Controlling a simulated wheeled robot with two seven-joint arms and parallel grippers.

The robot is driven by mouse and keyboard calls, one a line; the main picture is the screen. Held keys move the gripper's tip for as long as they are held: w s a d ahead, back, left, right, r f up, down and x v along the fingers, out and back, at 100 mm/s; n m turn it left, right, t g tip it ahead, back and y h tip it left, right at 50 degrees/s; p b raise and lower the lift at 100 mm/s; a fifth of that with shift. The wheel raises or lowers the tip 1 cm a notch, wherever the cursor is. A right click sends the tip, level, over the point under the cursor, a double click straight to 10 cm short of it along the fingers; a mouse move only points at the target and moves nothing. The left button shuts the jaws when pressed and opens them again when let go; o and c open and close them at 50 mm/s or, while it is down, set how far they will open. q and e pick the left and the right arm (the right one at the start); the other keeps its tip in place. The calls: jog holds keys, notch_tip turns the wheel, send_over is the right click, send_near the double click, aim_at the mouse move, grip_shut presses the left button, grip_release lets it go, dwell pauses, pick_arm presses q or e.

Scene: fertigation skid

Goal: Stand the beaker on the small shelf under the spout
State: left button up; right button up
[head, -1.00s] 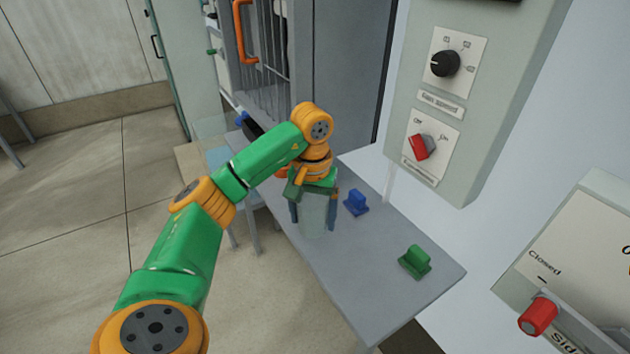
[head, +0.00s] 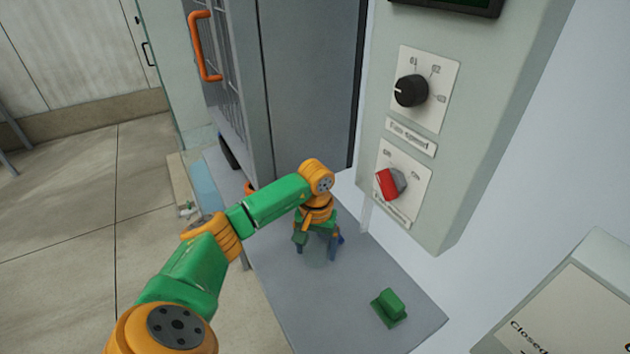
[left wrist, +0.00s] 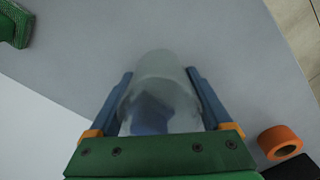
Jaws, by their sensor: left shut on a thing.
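My left gripper (head: 317,252) is shut on the clear beaker (head: 318,258), with one blue finger on each side of it. The left wrist view shows the beaker (left wrist: 163,80) between the fingers, over the grey tabletop. In the head view the gripper and arm hide most of the beaker. I cannot tell whether its base touches the table. No spout or small shelf can be made out in these views. My right gripper is not in view.
A green block-like piece (head: 388,307) sits on the grey table (head: 345,315) near its front corner. A blue piece (left wrist: 150,115) shows through the beaker. An orange ring (left wrist: 280,141) lies nearby. A control panel (head: 440,150) with knobs is at the right, a grey cabinet (head: 310,90) behind.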

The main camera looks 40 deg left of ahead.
pick_arm(q)
jog(key=shift+s+f, duration=0.1)
jog(key=shift+f, duration=0.05)
jog(key=o, duration=1.1)
jog(key=shift+o, duration=0.2)
jog(key=shift+r, duration=0.2)
